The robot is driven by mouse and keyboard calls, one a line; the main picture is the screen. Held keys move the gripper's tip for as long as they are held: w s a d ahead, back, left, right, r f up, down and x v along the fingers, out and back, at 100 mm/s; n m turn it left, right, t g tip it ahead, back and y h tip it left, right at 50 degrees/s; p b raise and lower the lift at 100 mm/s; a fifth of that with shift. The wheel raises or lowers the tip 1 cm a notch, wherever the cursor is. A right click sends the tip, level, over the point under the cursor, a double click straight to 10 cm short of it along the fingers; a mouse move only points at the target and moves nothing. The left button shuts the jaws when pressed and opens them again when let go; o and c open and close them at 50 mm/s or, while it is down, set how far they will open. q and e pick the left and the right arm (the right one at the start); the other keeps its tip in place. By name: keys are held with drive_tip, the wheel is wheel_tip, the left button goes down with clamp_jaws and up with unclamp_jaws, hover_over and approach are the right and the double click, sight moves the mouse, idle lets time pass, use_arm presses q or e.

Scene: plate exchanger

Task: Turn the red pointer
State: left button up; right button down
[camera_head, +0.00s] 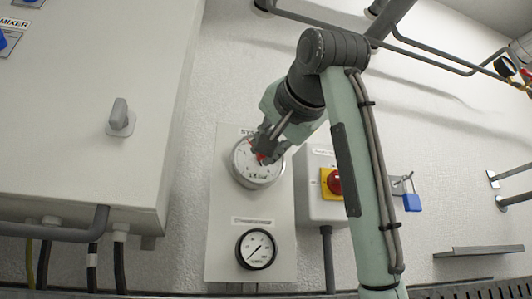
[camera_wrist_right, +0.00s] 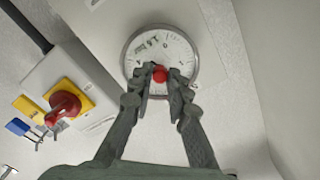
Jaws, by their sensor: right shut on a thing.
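The red pointer shows as a small red knob (camera_wrist_right: 160,75) at the middle of a round white gauge (camera_wrist_right: 184,52) in the right wrist view. In the head view the gauge (camera_head: 243,172) is the upper one on a pale panel, and only a bit of the red pointer (camera_head: 260,157) shows beside my fingers. My right gripper (camera_head: 266,150) reaches the gauge face from the upper right. In the right wrist view its two fingertips (camera_wrist_right: 159,82) are shut on the red knob, one on each side. My left gripper is not in view.
A smaller black-rimmed gauge (camera_head: 256,249) sits below on the same panel. Right of it is a red rotary switch (camera_head: 334,182) on a yellow plate, with a blue padlock (camera_head: 412,202) hanging nearby. A large grey cabinet (camera_head: 75,120) juts out at left.

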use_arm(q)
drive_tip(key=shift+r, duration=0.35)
use_arm(e)
drive_tip(key=shift+m, duration=0.6)
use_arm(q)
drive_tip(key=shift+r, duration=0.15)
use_arm(e)
drive_tip(key=c, duration=1.5)
unclamp_jaws()
drive_tip(key=shift+o, duration=0.2)
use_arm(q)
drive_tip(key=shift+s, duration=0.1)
use_arm(e)
drive_tip(key=v, duration=0.7)
drive_tip(key=shift+s, duration=0.25)
drive_tip(key=shift+d, duration=0.1)
drive_tip(key=shift+w, duration=0.1)
